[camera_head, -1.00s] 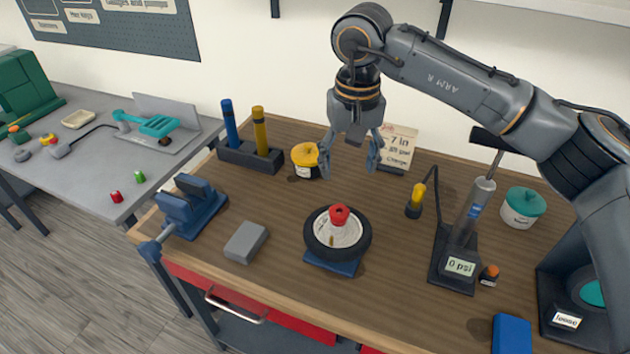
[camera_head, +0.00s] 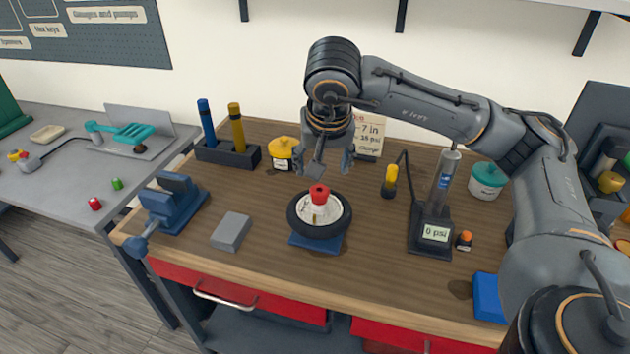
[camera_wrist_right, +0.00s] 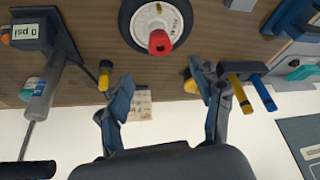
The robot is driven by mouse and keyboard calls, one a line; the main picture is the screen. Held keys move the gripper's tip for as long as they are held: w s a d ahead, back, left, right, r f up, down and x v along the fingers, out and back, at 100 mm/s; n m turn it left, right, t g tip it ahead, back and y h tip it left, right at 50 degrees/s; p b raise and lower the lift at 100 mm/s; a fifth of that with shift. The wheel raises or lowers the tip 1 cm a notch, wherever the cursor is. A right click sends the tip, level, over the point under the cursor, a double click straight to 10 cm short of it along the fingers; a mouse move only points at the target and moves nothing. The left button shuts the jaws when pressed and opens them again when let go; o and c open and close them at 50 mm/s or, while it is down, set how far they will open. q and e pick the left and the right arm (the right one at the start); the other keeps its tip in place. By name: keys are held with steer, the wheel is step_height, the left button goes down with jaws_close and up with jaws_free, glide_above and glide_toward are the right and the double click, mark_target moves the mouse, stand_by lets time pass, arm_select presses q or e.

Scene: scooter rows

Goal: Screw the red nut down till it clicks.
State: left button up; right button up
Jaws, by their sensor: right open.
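The red nut (camera_head: 319,193) sits at the centre of a small black-tyred wheel (camera_head: 341,224). The wheel lies flat on a blue stand (camera_head: 318,243) on the wooden bench. In the right wrist view the nut (camera_wrist_right: 159,42) is at the top centre, on the white hub, beyond my fingertips. My right gripper (camera_head: 324,168) is open and empty, above and slightly behind the nut, and not touching it. Its two fingers stand wide apart in the wrist view (camera_wrist_right: 164,90). How far down the nut sits on its thread cannot be told. My left gripper is not in view.
A grey block (camera_head: 231,232) and a blue vise (camera_head: 172,205) are left of the wheel. A pump with a 0 psi display (camera_head: 435,233) stands right. A yellow pot (camera_head: 281,153) and a card (camera_head: 369,135) stand behind. Bench around the wheel is mostly clear.

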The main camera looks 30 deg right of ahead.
mark_target(319, 192)
steer(key=p+x, duration=0.1)
steer(key=x, duration=0.7)
steer(key=shift+w+f, duration=0.15)
steer(key=shift+f, duration=0.2)
steer(key=shift+w+d+f, duration=0.1)
steer(key=shift+w+f, duration=0.05)
steer(key=shift+f, duration=0.25)
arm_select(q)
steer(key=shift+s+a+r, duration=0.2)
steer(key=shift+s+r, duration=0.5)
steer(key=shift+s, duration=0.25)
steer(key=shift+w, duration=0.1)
